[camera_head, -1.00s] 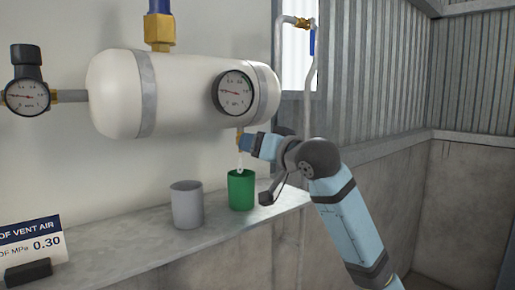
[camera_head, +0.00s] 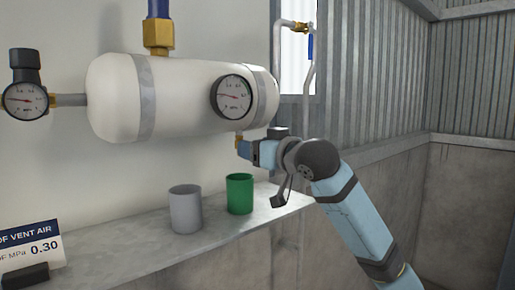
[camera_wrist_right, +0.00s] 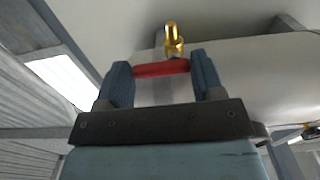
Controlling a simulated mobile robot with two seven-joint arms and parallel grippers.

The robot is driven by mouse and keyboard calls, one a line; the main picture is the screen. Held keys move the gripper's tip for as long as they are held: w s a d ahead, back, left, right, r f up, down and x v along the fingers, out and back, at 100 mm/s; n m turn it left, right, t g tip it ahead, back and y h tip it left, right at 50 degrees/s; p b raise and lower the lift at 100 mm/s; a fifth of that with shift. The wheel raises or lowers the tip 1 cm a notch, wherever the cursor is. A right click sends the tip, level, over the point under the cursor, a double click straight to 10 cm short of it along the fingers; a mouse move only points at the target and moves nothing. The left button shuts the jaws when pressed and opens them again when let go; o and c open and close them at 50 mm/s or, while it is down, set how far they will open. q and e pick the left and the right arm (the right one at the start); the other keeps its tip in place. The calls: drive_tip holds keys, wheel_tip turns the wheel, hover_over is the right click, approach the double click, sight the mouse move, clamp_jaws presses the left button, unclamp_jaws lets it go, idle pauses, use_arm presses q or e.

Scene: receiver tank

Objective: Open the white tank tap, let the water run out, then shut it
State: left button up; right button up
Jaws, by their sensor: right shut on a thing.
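The white tank (camera_head: 185,95) is mounted along the wall, with a pressure gauge (camera_head: 232,95) on its right part. A small brass tap (camera_head: 238,138) hangs under its right end; it also shows in the right wrist view (camera_wrist_right: 172,42). My right gripper (camera_head: 244,148) is at the tap, its fingers (camera_wrist_right: 162,78) shut on the tap's red handle (camera_wrist_right: 160,69). No water stream shows below the tap. A green cup (camera_head: 240,195) stands on the ledge below it. The water level inside is hidden. My left gripper is not in view.
A grey cup (camera_head: 186,210) stands on the ledge (camera_head: 130,240) left of the green one. A regulator with a gauge (camera_head: 26,98) joins the tank's left end. A blue-handled valve (camera_head: 310,46) is behind right.

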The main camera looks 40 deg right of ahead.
drive_tip(key=o, duration=0.9)
drive_tip(key=shift+s, duration=0.1)
drive_tip(key=s+b, duration=0.1)
drive_tip(key=s, duration=0.3)
drive_tip(key=s+b, duration=0.1)
drive_tip(key=s, duration=0.4)
drive_tip(key=s+d+b, duration=0.1)
drive_tip(key=s+b, duration=0.1)
drive_tip(key=s, duration=0.2)
drive_tip(key=shift+s, duration=0.3)
